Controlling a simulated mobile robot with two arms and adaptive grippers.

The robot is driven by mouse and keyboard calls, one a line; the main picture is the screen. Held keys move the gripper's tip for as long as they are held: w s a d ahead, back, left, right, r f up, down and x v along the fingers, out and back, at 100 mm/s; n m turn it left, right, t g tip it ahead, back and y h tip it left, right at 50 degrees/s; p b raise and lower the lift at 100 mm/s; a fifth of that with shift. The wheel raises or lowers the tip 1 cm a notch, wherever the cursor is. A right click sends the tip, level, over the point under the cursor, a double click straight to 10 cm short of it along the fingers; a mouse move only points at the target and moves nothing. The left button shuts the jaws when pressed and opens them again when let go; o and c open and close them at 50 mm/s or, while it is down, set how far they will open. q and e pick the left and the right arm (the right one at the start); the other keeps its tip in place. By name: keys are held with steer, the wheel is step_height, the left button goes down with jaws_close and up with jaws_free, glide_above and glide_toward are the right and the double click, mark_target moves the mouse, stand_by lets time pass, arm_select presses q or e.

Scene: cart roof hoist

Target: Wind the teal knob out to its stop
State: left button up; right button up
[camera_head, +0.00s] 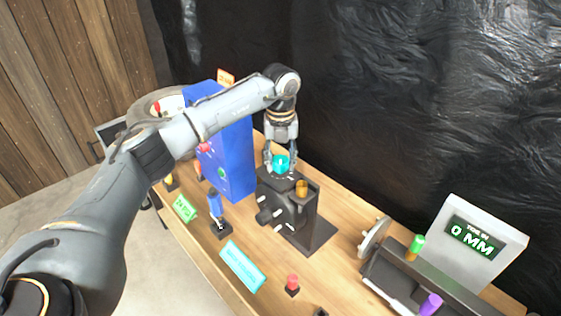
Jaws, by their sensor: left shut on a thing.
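The teal knob (281,163) stands on top of a black block-shaped mechanism (289,213) in the middle of the bench. My left gripper (281,160) points down from above, its fingers on either side of the knob and shut on it. The fingers partly hide the knob's sides. How far the knob is wound cannot be seen. My right gripper is not in view.
An orange knob (301,188) stands close to the right on the same mechanism. A blue box (229,158) is just left. A display reading "0 MM" (475,240), a green knob (416,243) and a purple knob (431,303) are at right. A teal label (243,266) lies in front.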

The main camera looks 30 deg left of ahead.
mark_target(281, 159)
arm_select(q)
steer(key=n, duration=0.4)
steer(key=shift+n, duration=2.1)
steer(key=o, duration=1.1)
steer(key=shift+o, duration=0.2)
steer(key=shift+r, duration=0.1)
step_height(281, 159, up, 12)
